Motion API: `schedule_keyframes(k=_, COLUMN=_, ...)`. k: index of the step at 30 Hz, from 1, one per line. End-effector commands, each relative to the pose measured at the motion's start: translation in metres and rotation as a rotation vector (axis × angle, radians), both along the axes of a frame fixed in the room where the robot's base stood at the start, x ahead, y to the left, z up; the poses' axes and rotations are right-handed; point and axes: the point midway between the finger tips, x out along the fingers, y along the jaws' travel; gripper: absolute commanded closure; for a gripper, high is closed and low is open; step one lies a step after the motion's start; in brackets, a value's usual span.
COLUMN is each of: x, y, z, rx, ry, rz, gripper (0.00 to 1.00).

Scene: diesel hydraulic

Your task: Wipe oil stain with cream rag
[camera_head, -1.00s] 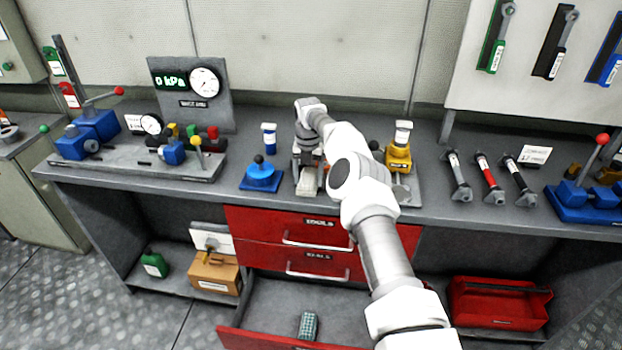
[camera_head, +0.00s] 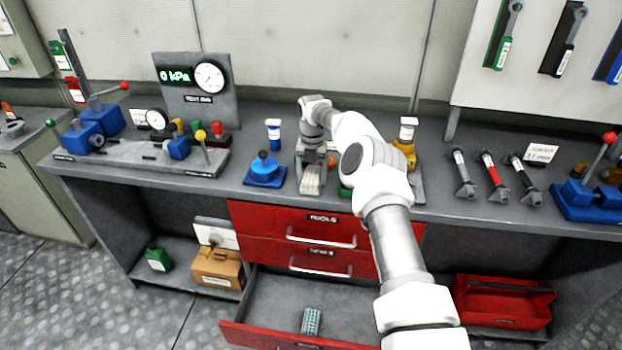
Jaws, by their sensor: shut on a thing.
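The cream rag (camera_head: 312,180) is on the bench top near its front edge, in the middle of the view. My gripper (camera_head: 312,164) points down over it, shut on the rag, with the rag showing below and in front of it. The fingertips are largely hidden by the rag and my wrist. I cannot make out an oil stain; the bench just under the rag and behind my arm is hidden.
A blue valve (camera_head: 264,171) and a small bottle (camera_head: 273,135) stand just left of the rag. A yellow fitting (camera_head: 404,152) stands right, partly behind my arm. The lowest red drawer (camera_head: 262,335) is open, with a green checked cloth (camera_head: 311,321) inside.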

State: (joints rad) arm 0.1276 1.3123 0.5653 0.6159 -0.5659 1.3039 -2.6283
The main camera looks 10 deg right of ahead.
Motion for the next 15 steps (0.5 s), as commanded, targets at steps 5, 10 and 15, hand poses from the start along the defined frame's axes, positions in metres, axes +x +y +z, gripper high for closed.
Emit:
schedule_keyframes(k=5, x=0.0083, y=-0.0026, z=-0.0016, rx=0.000, ry=0.001, rz=-0.001, gripper=0.70)
schedule_keyframes(k=10, x=0.0104, y=-0.0035, z=-0.0011, rx=0.000, ry=0.001, rz=0.001, gripper=0.70)
schedule_keyframes(k=15, x=0.0062, y=-0.0023, z=0.0004, rx=-0.001, ry=0.001, rz=0.003, gripper=0.70)
